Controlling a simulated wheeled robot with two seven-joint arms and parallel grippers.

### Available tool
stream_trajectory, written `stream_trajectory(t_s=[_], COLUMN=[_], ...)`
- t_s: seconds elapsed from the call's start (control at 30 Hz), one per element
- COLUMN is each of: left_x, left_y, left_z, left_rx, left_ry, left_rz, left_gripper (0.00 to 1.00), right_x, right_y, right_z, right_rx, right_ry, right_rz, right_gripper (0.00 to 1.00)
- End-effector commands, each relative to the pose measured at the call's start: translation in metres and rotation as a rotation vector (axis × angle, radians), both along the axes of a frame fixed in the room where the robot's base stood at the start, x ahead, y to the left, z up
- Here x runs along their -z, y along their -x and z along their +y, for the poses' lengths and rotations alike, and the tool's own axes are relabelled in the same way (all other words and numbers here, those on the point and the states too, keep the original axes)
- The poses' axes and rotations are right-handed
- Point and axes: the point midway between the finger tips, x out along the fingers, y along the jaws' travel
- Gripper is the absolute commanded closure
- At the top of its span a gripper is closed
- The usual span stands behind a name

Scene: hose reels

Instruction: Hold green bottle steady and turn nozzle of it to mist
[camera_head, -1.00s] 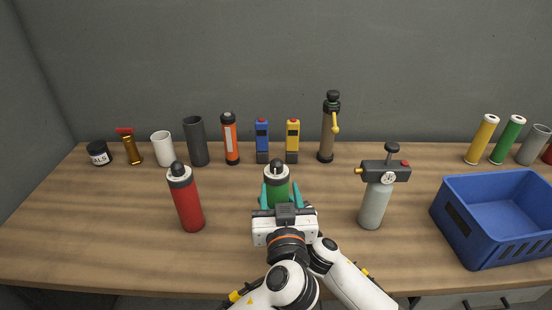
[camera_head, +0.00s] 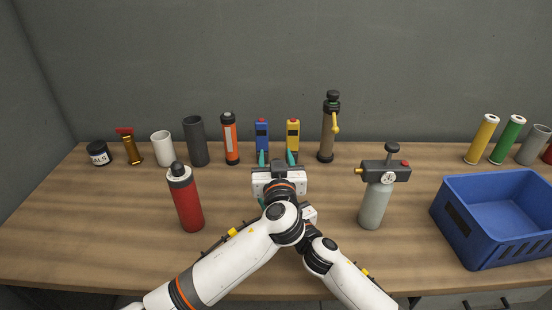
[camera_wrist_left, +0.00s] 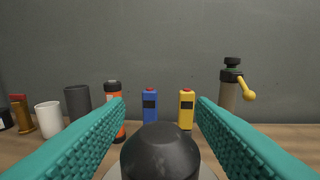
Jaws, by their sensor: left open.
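My left gripper (camera_head: 277,160) is open above the green bottle's place, in the middle of the table. In the left wrist view its teal fingers stand on either side of the bottle's black nozzle cap (camera_wrist_left: 160,150), with gaps between. A pale rim shows below the cap. The green body is hidden in the head view behind my left gripper and arm. My right gripper (camera_head: 308,213) is mostly hidden under my left arm. Only part of its white body shows, so its grip on the bottle cannot be seen.
A red bottle (camera_head: 187,205) stands to the left and a grey sprayer (camera_head: 374,205) to the right. A blue crate (camera_head: 470,237) sits at the right. Behind are a blue device (camera_head: 262,142), a yellow device (camera_head: 293,142) and a brown bottle (camera_head: 327,140). The table's front left is clear.

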Motion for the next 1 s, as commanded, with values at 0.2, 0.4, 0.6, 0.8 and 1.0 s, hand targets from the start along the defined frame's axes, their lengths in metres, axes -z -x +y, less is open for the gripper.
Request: stream_trajectory(t_s=[0.2, 0.4, 0.6, 0.8, 1.0], left_x=[0.0003, 0.0003, 0.0007, 0.0005, 0.0003], left_y=[0.0002, 0.0004, 0.0004, 0.0009, 0.0009], left_z=[0.0001, 0.0002, -0.0005, 0.0021, 0.0024], left_rx=[0.0, -0.001, -0.055, -0.131, -0.133], left_ry=[-0.001, -0.001, 0.001, -0.001, -0.002], left_rz=[0.0, 0.0, 0.001, 0.001, 0.001], left_gripper=[0.61, 0.94, 0.95, 0.95, 0.95], right_x=[0.0003, 0.0004, 0.0004, 0.0005, 0.0005], right_y=[-0.0001, 0.0, 0.0, 0.0, 0.0], right_z=[-0.0001, -0.0001, -0.0002, -0.0001, -0.0002], right_rx=[0.0, 0.0, 0.001, 0.0, 0.001], right_ry=[0.001, 0.001, 0.0, 0.001, 0.001], right_rz=[0.001, 0.001, 0.001, 0.001, 0.001], right_gripper=[0.76, 0.76, 0.76, 0.76, 0.76])
